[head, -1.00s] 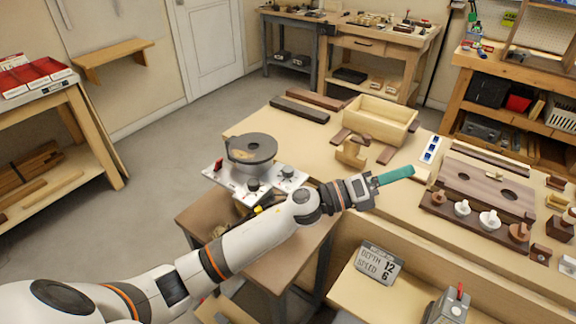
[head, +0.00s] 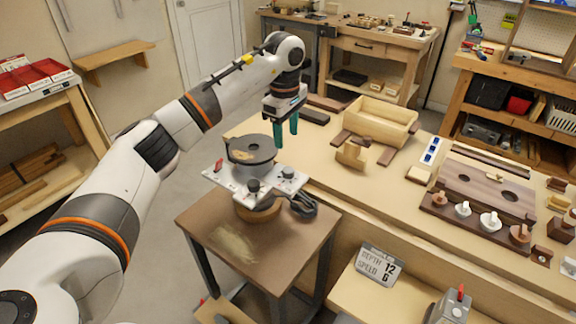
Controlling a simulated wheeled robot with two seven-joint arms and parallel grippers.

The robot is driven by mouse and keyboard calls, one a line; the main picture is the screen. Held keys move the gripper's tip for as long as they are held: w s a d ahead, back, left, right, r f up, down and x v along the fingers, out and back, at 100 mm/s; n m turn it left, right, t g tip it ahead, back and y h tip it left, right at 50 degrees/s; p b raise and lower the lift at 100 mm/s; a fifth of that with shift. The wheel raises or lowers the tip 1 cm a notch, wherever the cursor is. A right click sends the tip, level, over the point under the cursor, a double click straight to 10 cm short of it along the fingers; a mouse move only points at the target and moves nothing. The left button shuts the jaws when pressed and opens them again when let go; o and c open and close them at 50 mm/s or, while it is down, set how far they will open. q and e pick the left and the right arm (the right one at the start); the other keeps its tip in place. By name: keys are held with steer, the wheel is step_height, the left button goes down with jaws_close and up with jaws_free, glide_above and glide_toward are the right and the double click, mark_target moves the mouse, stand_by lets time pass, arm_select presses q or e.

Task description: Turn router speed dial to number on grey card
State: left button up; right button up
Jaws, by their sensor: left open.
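The router table plate (head: 225,179) is a grey metal plate on a small brown stand, with a round dark grey disc (head: 250,149) on it. Two dark dials sit on the plate, a front one (head: 253,185) and a right one (head: 288,172); their markings are too small to read. A red switch (head: 217,165) is at its left. The grey card (head: 379,265) reads DEPTH 12 and SPEED 6. My left gripper (head: 286,134) points down with its teal fingers apart and empty, above and behind the right dial. My right gripper is not in view.
The long bench (head: 345,185) right of the stand (head: 240,240) holds an open wooden box (head: 380,122), wood blocks and a dark board (head: 485,185) with two holes. Open floor lies left of the stand.

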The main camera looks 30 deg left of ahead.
mark_target(288, 169)
arm_select(q)
steer(key=f+p, duration=0.1)
steer(key=f, duration=0.6)
steer(key=f+p, duration=0.1)
steer(key=f, duration=0.3)
steer(key=shift+w+d+f+p, duration=0.1)
steer(key=shift+w+d+p, duration=0.05)
steer(key=shift+w+p, duration=0.15)
steer(key=c, duration=1)
steer(key=shift+o, duration=0.2)
